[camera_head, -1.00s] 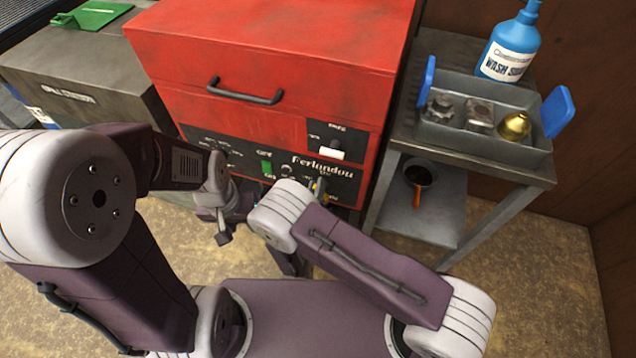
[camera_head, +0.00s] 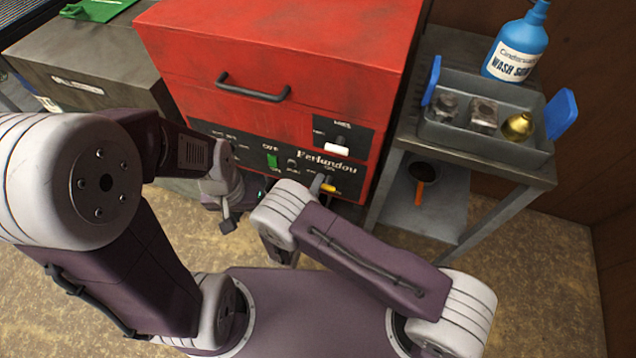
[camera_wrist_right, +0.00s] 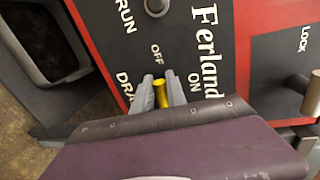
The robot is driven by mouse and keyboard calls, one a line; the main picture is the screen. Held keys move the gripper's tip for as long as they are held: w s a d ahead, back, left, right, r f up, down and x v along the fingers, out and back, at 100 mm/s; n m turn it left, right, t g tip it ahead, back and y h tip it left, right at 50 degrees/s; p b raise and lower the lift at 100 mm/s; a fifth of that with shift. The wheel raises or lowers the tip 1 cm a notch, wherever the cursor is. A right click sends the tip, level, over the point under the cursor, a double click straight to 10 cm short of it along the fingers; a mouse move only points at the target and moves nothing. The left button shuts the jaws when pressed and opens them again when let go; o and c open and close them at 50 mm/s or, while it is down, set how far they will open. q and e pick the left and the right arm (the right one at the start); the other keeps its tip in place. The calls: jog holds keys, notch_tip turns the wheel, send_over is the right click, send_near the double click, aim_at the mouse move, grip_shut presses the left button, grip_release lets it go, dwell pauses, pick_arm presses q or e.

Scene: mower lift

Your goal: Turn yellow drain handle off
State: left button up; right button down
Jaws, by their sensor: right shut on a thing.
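The yellow drain handle (camera_wrist_right: 160,94) sits on the black panel of the red machine, beside the printed words OFF, ON and DRAIN. My right gripper (camera_wrist_right: 160,90) is shut on it, with one grey finger on each side. In the head view the yellow handle (camera_head: 328,187) shows at the panel's lower edge, next to my right gripper (camera_head: 317,184). My left gripper (camera_head: 228,222) hangs in front of the machine, left of the right arm, apart from the handle. Its jaws are too small and shaded to tell.
The red machine (camera_head: 280,60) has a black bar handle (camera_head: 252,90). At right, a metal cart (camera_head: 470,178) carries a grey tray (camera_head: 480,143) with small metal parts and a blue wash bottle (camera_head: 516,45). A grey cabinet (camera_head: 85,75) stands at left.

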jog(key=shift+f+n, duration=0.15)
jog(key=shift+n, duration=0.25)
dwell(0.3)
jog(key=c, duration=1.3)
grip_release()
jog(key=shift+c, duration=0.2)
